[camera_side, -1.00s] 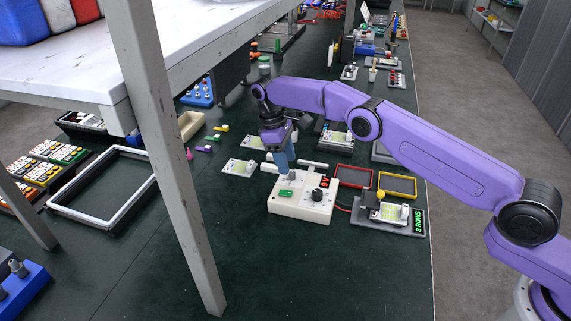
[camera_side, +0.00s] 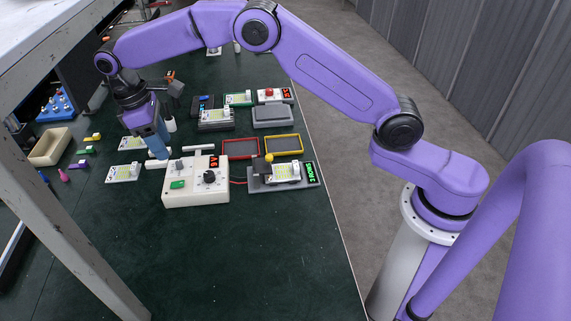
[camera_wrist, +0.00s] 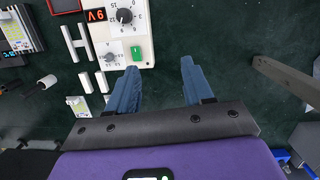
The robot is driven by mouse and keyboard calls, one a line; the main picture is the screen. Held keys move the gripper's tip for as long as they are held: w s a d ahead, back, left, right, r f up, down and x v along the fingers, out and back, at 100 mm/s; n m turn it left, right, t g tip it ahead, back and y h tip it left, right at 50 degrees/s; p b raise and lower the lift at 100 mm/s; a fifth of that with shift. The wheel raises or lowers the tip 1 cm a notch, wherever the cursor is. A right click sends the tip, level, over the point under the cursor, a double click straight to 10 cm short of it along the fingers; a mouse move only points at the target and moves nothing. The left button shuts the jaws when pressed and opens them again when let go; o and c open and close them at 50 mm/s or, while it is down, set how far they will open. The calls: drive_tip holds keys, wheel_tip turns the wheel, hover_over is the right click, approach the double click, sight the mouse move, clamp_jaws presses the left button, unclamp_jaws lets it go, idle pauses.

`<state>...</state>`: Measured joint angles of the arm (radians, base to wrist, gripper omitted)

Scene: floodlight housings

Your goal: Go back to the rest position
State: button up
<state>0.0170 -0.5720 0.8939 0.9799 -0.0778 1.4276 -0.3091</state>
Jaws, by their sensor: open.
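My gripper (camera_side: 158,154) hangs on the purple arm above the dark green table, at the back left corner of a white power supply box. In the wrist view my gripper (camera_wrist: 158,75) has its two blue fingers spread apart with nothing between them. The white box (camera_side: 196,193) has a black knob, a green switch and a red display that reads 9V. In the wrist view the box (camera_wrist: 115,35) lies beyond the fingertips, towards the upper left. I cannot tell the exact height of the fingertips above the table.
White bars (camera_side: 193,163) lie behind the box. A red tray (camera_side: 240,149), a yellow tray (camera_side: 284,144) and a grey device marked 3 ROWS (camera_side: 284,175) stand to its right. A grey post (camera_side: 75,235) rises at the left. The table's front area is clear.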

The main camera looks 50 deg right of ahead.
drive_tip(key=s+d+r+n+t+y, duration=0.1)
drive_tip(key=s+d+r, duration=0.2)
drive_tip(key=s, duration=0.7)
drive_tip(key=s+d+r, duration=0.3)
drive_tip(key=s+r, duration=0.1)
drive_tip(key=s, duration=0.7)
drive_tip(key=s+d+f, duration=0.1)
drive_tip(key=s+d, duration=0.5)
drive_tip(key=s, duration=0.2)
drive_tip(key=s+d+f+n+y, duration=0.1)
drive_tip(key=s+d+f, duration=0.1)
drive_tip(key=s+d, duration=0.4)
drive_tip(key=s, duration=0.3)
drive_tip(key=shift+s+d, duration=0.15)
